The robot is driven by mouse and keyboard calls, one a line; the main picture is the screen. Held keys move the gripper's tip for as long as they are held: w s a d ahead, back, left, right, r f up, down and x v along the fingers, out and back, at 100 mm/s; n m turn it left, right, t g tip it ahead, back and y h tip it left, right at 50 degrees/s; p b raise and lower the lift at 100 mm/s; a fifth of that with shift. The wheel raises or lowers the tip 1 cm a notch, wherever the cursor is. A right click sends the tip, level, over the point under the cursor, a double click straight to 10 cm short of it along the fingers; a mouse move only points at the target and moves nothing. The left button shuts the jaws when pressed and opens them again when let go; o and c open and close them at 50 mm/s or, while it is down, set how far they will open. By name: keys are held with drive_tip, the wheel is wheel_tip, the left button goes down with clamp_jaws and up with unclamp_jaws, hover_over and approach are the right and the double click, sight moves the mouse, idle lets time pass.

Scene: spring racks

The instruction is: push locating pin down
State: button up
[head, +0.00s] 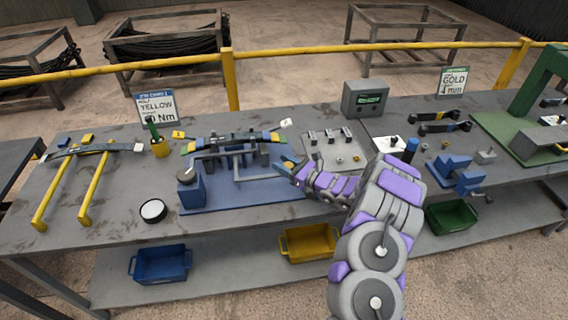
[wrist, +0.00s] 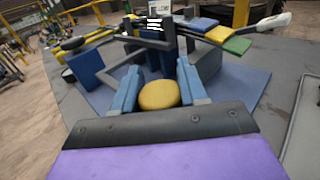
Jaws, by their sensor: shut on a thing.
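A blue fixture plate (head: 225,195) lies on the bench left of centre and carries grey uprights, a grey bar frame (head: 237,180) and a banded leaf spring (head: 268,137). My gripper (head: 284,163) is at the plate's right side, by the end of the grey bar. In the wrist view my gripper's two blue fingers (wrist: 158,84) stand on either side of a yellow round-topped piece (wrist: 158,96) and are shut on it. I cannot tell whether this piece is the locating pin. Its lower part is hidden.
A blue post with a dark knob (head: 188,175) stands at the plate's left. A yellow cup (head: 160,148) and a sign are behind it. Small parts on a pale tray (head: 335,160) and a grey box (head: 366,98) are to the right. Bare bench lies in front.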

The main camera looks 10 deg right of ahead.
drive_tip(key=shift+w+r, duration=0.1)
drive_tip(key=shift+r, duration=0.15)
clamp_jaws()
wheel_tip(320, 180, down, 4)
drive_tip(key=shift+f+b, duration=0.1)
drive_tip(key=shift+b, duration=0.55)
drive_tip(key=shift+f, duration=0.25)
drive_tip(key=shift+d+r, duration=0.1)
drive_tip(key=shift+r, duration=0.1)
drive_tip(key=o, duration=1)
unclamp_jaws()
drive_tip(key=p+v, duration=0.3)
drive_tip(key=v, duration=1.4)
drive_tip(key=shift+d, duration=0.2)
